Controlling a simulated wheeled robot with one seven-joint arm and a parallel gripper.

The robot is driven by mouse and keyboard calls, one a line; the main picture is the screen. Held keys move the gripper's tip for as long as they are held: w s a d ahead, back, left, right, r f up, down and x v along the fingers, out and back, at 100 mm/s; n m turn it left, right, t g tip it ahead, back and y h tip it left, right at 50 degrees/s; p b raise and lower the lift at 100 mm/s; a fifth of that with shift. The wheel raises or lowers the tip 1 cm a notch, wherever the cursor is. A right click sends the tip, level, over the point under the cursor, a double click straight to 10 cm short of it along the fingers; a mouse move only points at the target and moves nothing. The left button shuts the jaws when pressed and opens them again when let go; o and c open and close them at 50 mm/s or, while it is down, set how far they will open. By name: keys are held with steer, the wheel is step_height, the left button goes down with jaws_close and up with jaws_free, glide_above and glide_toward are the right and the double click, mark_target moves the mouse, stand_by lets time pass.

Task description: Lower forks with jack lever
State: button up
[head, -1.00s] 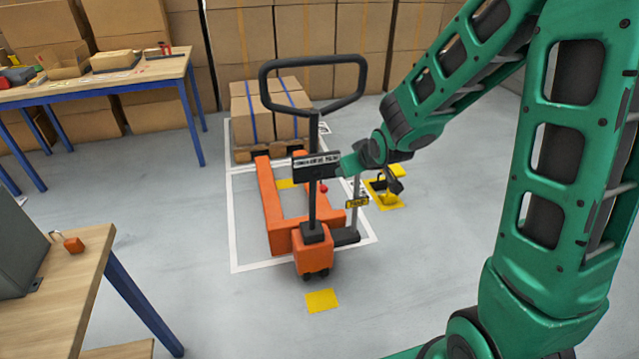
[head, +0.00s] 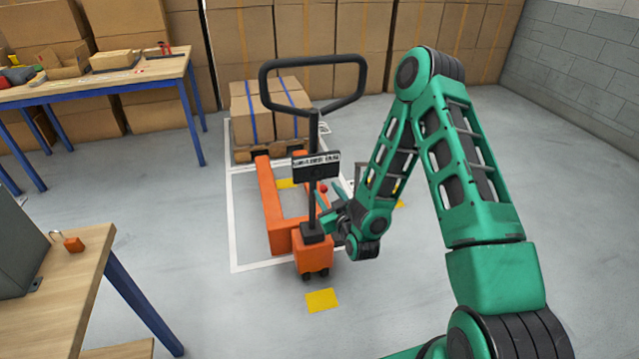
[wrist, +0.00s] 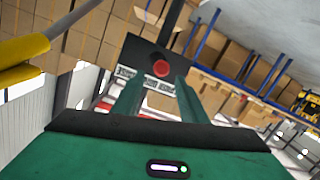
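The orange pallet jack (head: 283,240) stands on the floor with its upright black tiller and loop handle (head: 263,85). A dark control plate with a white label (head: 316,166) sits partway up the tiller. A small red knob (head: 323,188) shows just below it. My gripper (head: 331,198) is low beside the tiller, below the plate, partly hidden by my wrist. In the wrist view my two green fingers (wrist: 157,88) are spread apart. The red knob (wrist: 161,68) appears between their tips, in front of the dark plate (wrist: 140,58). I see no contact with it.
Strapped cartons (head: 288,122) stand on a wooden pallet (head: 250,154) behind the jack. A blue-legged table (head: 120,78) is at the left, and a bench (head: 60,290) with an orange padlock (head: 74,245) is at the near left. Floor between them is clear.

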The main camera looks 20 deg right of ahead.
mark_target(322, 185)
steer(key=shift+s+f+m+t+h, duration=0.4)
steer(key=shift+s+f+t, duration=0.45)
steer(key=shift+s, duration=0.2)
steer(key=w, duration=1)
steer(key=shift+w, duration=0.35)
steer(key=shift+c, duration=0.6)
jaws_close()
steer(key=shift+d, duration=0.1)
